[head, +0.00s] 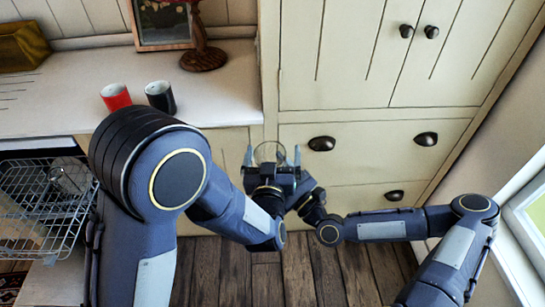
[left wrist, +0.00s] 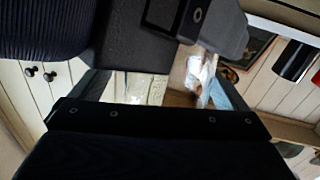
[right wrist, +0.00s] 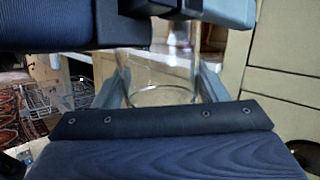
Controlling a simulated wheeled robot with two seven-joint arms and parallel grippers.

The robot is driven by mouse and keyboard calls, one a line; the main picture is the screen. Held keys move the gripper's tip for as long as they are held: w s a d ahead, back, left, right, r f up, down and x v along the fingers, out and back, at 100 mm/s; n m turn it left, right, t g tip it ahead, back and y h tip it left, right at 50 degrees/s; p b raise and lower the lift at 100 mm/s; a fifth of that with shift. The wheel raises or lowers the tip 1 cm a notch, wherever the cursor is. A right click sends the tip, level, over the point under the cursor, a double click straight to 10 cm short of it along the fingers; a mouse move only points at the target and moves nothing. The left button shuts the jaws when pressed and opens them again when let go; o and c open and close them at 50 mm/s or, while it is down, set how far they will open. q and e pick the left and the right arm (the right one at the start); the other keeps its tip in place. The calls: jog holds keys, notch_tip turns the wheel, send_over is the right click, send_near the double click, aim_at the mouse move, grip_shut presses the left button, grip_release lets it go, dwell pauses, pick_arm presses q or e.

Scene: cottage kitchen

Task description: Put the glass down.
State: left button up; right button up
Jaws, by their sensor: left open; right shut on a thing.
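The clear glass (head: 268,153) is held in the air in front of the cream drawers, close to both grippers. It also shows in the right wrist view (right wrist: 160,75), between the fingers of my right gripper (right wrist: 158,88), which is shut on it. My left gripper (head: 272,158) is open. Its fingers stand apart on either side of the glass in the head view; I cannot tell whether they touch it. In the head view my right gripper is mostly hidden behind the left one.
A red cup (head: 116,97) and a black cup (head: 160,96) stand near the front edge of the white counter (head: 225,95). A lamp-like base (head: 203,58) and a picture frame (head: 160,25) are behind. An open dishwasher rack (head: 40,200) is at left. Counter right of the cups is clear.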

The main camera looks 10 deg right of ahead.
pick_arm(q)
jog(key=c, duration=1.1)
pick_arm(e)
jog(key=shift+o, duration=0.2)
pick_arm(q)
jog(key=shift+d, duration=0.1)
jog(key=shift+c, duration=1.3)
pick_arm(e)
jog(key=o, duration=0.8)
jog(key=shift+c, duration=0.2)
jog(key=o, duration=0.5)
jog(key=shift+c, duration=0.2)
